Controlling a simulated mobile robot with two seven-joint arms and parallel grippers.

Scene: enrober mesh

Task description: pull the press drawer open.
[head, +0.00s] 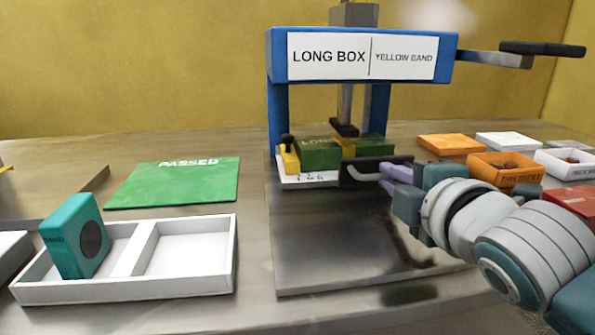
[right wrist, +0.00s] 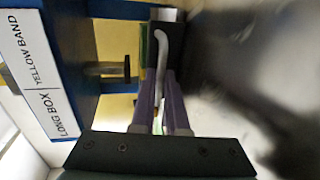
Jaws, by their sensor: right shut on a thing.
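The blue press (head: 277,110) stands at the back centre with a sign reading LONG BOX, YELLOW BAND. Low at its front is the drawer's dark front (head: 352,174), with a curved bar handle (head: 398,160). My right gripper (head: 386,178) reaches in from the right, its purple fingers shut on the handle. In the right wrist view the pale-edged handle (right wrist: 161,55) runs between the two fingers (right wrist: 160,98). How far the drawer stands out is hard to tell. My left gripper is not in view.
Green blocks (head: 320,153) with yellow parts sit under the press ram. A dark metal plate (head: 330,245) lies clear in front. A white two-part tray (head: 185,283) holding a teal box (head: 75,240) and a green PASSED mat (head: 175,183) are left; small bins (head: 505,172) are right.

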